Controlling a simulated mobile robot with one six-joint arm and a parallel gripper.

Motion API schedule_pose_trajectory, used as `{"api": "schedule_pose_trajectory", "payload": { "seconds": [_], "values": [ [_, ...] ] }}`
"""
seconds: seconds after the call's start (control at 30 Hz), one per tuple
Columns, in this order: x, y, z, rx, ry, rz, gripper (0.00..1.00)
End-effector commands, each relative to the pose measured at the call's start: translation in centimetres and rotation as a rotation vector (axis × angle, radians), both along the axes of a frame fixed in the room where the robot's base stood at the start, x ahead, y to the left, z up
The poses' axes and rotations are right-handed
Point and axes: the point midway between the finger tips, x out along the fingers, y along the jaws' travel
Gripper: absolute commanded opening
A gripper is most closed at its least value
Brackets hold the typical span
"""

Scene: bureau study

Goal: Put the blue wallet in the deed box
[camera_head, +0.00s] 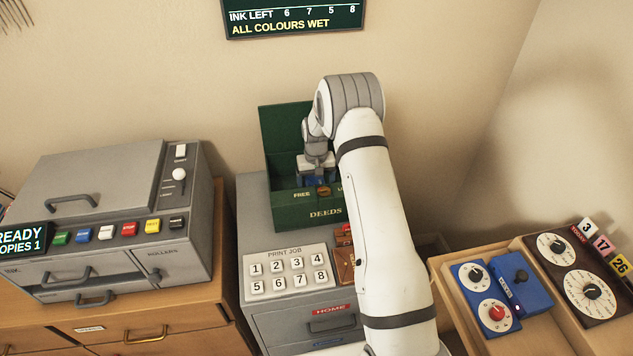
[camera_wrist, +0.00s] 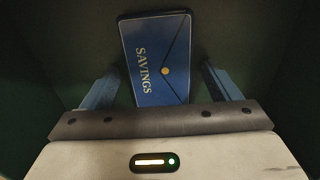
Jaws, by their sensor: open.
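The green deed box (camera_head: 290,207) stands with its lid up on the grey cabinet. My gripper (camera_head: 317,178) reaches down into it from above. In the wrist view the blue wallet (camera_wrist: 158,55), marked SAVINGS, lies flat against the dark green inside of the box. My gripper (camera_wrist: 161,80) is open, one finger on each side of the wallet, with gaps between fingers and wallet. The wallet's near end is hidden by the gripper's body. In the head view, I cannot tell the wallet from my blue fingers.
A grey printer (camera_head: 100,215) stands left on a wooden desk. A number keypad (camera_head: 288,272) lies before the box, with brown items (camera_head: 344,262) beside it, partly behind my arm. A wooden tray (camera_head: 450,287) with blue dial panels is at right.

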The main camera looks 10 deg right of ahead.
Motion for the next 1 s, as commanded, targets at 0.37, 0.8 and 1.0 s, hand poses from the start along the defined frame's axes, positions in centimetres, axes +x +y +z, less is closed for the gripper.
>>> {"api": "schedule_pose_trajectory", "payload": {
  "seconds": [0.37, 0.8, 1.0],
  "values": [
    [0.1, 0.1, 4.0, 0.0, -0.005, 0.001, 0.83],
    [0.0, 0.1, 11.7, 0.0, -0.002, 0.002, 0.83],
    [-1.2, 0.1, 14.6, 0.0, -0.015, 0.002, 0.83]
  ]
}}
